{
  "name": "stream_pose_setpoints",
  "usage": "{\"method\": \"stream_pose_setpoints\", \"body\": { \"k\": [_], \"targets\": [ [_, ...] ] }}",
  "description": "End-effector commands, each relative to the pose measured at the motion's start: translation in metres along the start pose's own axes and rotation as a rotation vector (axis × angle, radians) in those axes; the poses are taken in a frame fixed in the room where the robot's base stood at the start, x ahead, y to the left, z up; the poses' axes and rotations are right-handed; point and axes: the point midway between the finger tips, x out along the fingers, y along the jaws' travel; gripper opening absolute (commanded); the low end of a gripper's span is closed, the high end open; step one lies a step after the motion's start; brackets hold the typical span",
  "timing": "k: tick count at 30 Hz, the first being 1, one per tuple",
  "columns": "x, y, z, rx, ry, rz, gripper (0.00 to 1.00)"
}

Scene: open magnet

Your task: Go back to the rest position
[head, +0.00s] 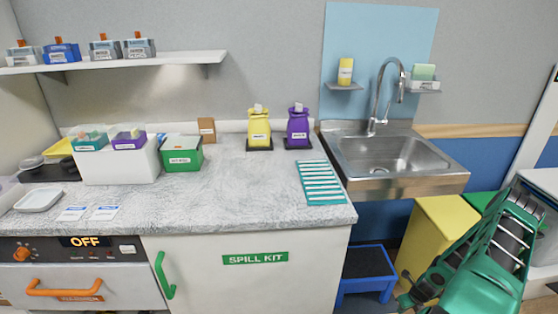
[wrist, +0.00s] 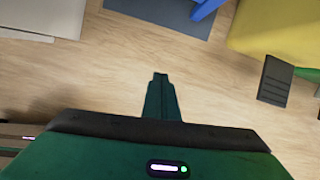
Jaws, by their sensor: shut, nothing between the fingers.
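My gripper (wrist: 161,98) shows in the wrist view as dark green fingers set close together, shut with nothing between them. It points at the bare wood floor (wrist: 100,80). In the head view my green arm (head: 480,270) is folded at the lower right, in front of the yellow bin (head: 436,232) and to the right of the blue step stool (head: 367,272). The fingers cannot be made out clearly in the head view.
The counter (head: 240,190) carries a green box (head: 182,158), a yellow bag (head: 259,130), a purple bag (head: 298,128) and a teal striped mat (head: 320,182). A sink (head: 390,155) is at the right. The wrist view shows open floor around my fingers, with the yellow bin (wrist: 280,30) at upper right.

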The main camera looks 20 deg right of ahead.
Motion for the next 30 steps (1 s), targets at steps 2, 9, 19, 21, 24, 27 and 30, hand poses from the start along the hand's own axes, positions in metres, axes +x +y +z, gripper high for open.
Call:
{"method": "stream_pose_setpoints", "body": {
  "k": [2, 9, 19, 21, 24, 27, 30],
  "targets": [
    [-0.013, -0.003, 0.008, -0.055, 0.007, -0.003, 0.0],
    [-0.058, -0.009, 0.031, -0.251, 0.039, 0.002, 0.0],
    [-0.177, -0.011, 0.079, -0.698, 0.122, 0.013, 0.0],
    [-0.205, -0.008, 0.088, -0.793, 0.14, 0.018, 0.0],
    [-0.244, -0.001, 0.098, -0.923, 0.167, 0.025, 0.0],
    [-0.284, 0.008, 0.107, -1.05, 0.191, 0.035, 0.0],
    [-0.323, 0.02, 0.114, -1.174, 0.213, 0.047, 0.0]
  ]
}}
